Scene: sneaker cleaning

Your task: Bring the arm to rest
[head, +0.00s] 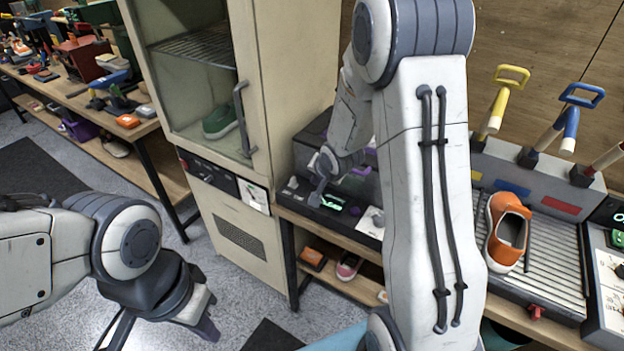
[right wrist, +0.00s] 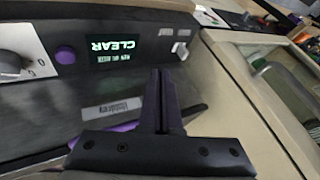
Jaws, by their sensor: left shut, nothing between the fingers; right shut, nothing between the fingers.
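My right arm rises through the middle of the head view and bends down to the left. Its gripper (head: 318,197) is shut and empty, in front of a dark machine with a lit display (head: 333,204). In the right wrist view the closed fingers (right wrist: 165,75) point at that machine's panel; whether they touch it I cannot tell. The display (right wrist: 112,48) there reads "CLEAR", upside down, between a purple button (right wrist: 65,55) and a small switch (right wrist: 180,50). My left gripper (head: 208,328) is low at the left, shut and empty, above the floor.
A cream cabinet (head: 290,60) with a glass door holds a green shoe (head: 220,118). An orange sneaker (head: 507,232) stands on a ribbed tray (head: 553,265) at right, near yellow and blue-handled tools (head: 571,125). A cluttered bench (head: 75,95) is at left. Floor (head: 235,300) near my left gripper is open.

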